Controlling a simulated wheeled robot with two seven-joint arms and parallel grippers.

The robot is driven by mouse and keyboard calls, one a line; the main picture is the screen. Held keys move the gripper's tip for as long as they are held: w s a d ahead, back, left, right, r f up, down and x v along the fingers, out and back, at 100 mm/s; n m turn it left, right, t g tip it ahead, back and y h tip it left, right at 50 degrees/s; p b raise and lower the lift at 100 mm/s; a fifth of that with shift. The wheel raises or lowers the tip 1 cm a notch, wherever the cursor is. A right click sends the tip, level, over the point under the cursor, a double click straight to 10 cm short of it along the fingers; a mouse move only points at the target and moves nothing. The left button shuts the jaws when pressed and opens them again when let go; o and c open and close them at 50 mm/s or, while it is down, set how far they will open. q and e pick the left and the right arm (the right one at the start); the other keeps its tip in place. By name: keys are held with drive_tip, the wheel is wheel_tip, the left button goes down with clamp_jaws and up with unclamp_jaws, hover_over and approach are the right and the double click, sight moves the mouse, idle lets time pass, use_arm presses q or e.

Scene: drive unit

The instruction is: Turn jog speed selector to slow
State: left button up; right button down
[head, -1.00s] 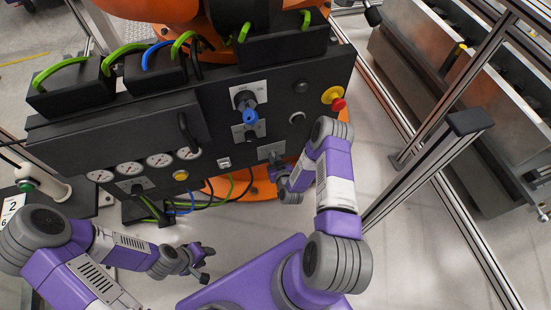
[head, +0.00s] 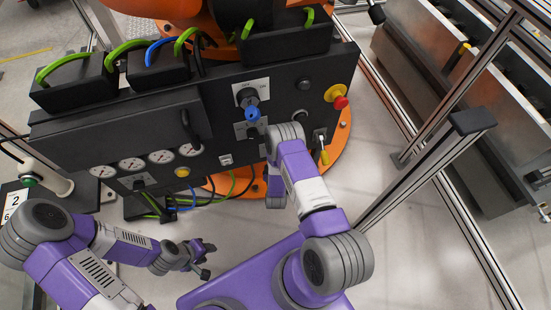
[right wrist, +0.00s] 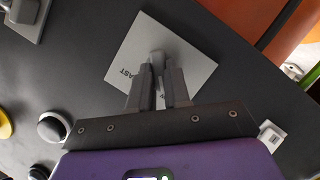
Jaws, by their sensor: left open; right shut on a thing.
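The jog speed selector is a grey knob (right wrist: 158,58) on a light grey plate (right wrist: 196,70) in the right wrist view. The plate bears the word FAST; other lettering is hidden behind a finger. My right gripper (right wrist: 158,78) is shut on the knob, its fingers on either side of it. Which way the knob points is hard to tell. My left gripper (head: 205,260) is open and empty, low in front of the panel (head: 215,130), touching nothing.
A blue-tipped selector (head: 252,112) is left of my right wrist. A red emergency stop (head: 340,102) on yellow and a yellow-tagged key (head: 323,156) are to its right. Several gauges (head: 132,164) line the panel's lower left. A metal post (head: 420,175) stands at right.

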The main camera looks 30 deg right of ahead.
idle(0.4)
drive_tip(key=c, duration=1.1)
unclamp_jaws()
drive_tip(key=p+v, duration=0.2)
drive_tip(key=v, duration=0.5)
drive_tip(key=shift+s+a, duration=0.15)
drive_tip(key=shift+s, duration=0.1)
